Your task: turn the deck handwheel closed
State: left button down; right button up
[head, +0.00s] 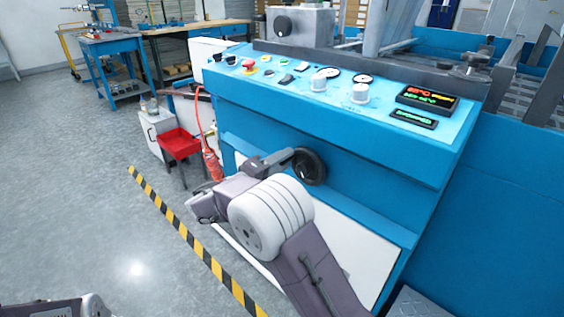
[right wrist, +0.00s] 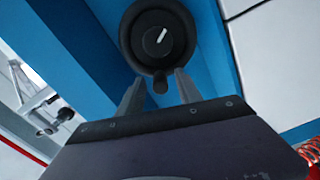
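The deck handwheel (head: 309,167) is a black wheel on the blue front of the machine, below the control panel. My right gripper (head: 287,156) is at the wheel's left side in the head view. My left gripper is out of view; only part of my left arm shows at the lower left.
The control panel (head: 340,90) with knobs, gauges and lit displays slopes above the wheel. A red bin (head: 180,144) and an orange coiled cord (head: 212,165) are to the left. Yellow-black tape (head: 190,238) marks the floor, which is clear at left.

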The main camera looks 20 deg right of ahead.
jog(key=shift+s+a+r, duration=0.1)
jog(key=shift+a, duration=0.25)
jog(key=p+v, duration=0.3)
jog(key=v, duration=0.5)
jog(key=shift+a, duration=0.15)
jog(key=shift+s, duration=0.15)
